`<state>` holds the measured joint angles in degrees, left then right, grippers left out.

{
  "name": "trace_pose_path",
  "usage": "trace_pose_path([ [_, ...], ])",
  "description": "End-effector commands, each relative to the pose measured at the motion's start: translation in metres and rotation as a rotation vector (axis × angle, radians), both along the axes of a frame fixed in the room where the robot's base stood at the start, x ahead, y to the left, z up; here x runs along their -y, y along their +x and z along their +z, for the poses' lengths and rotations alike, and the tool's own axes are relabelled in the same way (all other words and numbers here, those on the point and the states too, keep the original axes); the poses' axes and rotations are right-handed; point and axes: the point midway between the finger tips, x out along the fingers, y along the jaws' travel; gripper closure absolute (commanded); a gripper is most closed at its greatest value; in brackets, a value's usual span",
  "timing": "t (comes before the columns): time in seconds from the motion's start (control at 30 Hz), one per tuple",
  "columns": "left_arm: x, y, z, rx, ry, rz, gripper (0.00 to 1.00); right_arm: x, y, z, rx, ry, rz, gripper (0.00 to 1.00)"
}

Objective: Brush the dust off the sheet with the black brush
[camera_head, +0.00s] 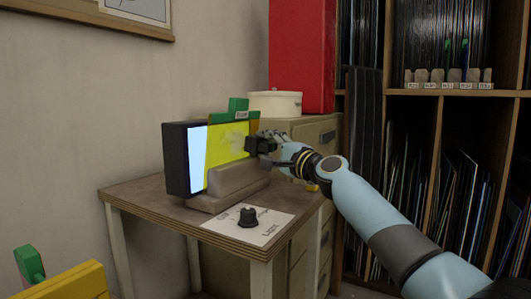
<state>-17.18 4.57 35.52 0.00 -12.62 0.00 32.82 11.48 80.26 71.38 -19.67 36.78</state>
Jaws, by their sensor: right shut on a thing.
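The yellow sheet (226,152) stands upright on a stand, in front of a lit white panel in a black box. It has a green piece on its top edge. A pale, dusty-looking patch (236,138) shows on its right part. My right gripper (282,143) is at the right side of the sheet, shut on the black brush (259,145). The brush is dark and small here, close to the sheet's right edge; I cannot tell whether it touches. My left gripper is not in view.
The stand is on a small wooden table (140,198) with a black knob (247,216) on a white label in front. A second yellow piece (75,284) with a green handle shows at lower left. Drawers with a white round box (274,103) and record shelves stand behind.

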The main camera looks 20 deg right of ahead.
Motion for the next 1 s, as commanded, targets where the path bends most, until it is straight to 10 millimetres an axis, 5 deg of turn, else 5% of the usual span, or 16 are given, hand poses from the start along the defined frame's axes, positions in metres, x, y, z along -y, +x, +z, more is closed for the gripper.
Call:
trace_pose_path([
  [1.0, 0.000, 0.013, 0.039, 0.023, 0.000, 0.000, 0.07, -0.060, -0.042, -0.001, -0.007, 0.003, 0.004, 0.97],
])
